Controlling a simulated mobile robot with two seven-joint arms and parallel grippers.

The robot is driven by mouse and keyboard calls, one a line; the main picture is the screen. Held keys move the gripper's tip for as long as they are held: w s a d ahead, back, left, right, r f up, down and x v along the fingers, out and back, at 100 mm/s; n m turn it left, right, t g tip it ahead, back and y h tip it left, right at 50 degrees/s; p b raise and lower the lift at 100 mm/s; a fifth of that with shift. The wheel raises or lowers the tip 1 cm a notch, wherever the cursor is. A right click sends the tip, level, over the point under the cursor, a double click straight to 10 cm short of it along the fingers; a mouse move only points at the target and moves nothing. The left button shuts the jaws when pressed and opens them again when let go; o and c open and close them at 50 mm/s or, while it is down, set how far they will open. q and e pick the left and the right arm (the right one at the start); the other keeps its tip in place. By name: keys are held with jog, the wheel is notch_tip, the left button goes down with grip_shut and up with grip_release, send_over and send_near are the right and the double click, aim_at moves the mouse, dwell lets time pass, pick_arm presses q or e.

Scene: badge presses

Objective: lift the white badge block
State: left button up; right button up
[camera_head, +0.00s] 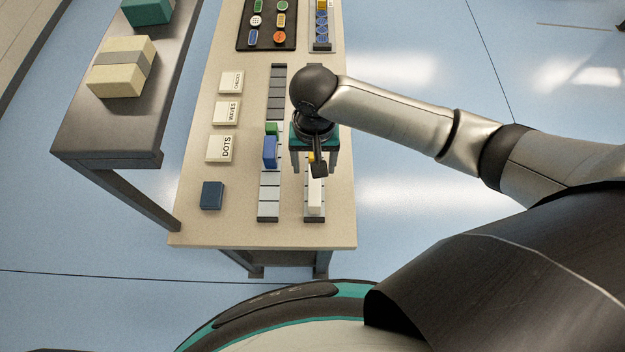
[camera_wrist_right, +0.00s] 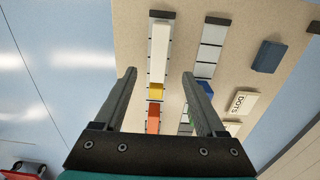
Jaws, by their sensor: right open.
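The white badge block (camera_head: 316,196) stands in the near part of the right-hand rack on the table. In the right wrist view the white block (camera_wrist_right: 159,52) shows whole, a pale bar beyond the fingertips. My right gripper (camera_head: 314,168) is open above that rack, just behind the white block in the head view. In the wrist view its fingers (camera_wrist_right: 160,78) are spread, with a yellow block (camera_wrist_right: 155,91) and an orange block (camera_wrist_right: 153,120) showing between them. It holds nothing. The arm hides part of the rack in the head view. My left gripper is not in view.
The left-hand rack (camera_head: 269,208) holds a blue block (camera_head: 270,152) and a green block (camera_head: 271,128). A dark blue block (camera_head: 211,195) and lettered tiles such as DOTS (camera_head: 221,148) lie to its left. A black tray of badges (camera_head: 267,45) is at the back.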

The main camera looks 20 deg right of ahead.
aim_at(315, 184)
notch_tip(315, 184, down, 6)
jog(key=shift+s+f+b, duration=0.1)
jog(key=shift+f+b, duration=0.1)
jog(key=shift+b, duration=0.2)
jog(key=shift+f, duration=0.8)
notch_tip(315, 184, down, 4)
jog(key=shift+f+b, duration=0.1)
jog(key=shift+b, duration=0.4)
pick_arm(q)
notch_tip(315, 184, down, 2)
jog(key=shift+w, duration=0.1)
pick_arm(e)
jog(key=shift+d, duration=0.1)
jog(key=c, duration=0.4)
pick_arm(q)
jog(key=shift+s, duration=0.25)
pick_arm(e)
grip_shut()
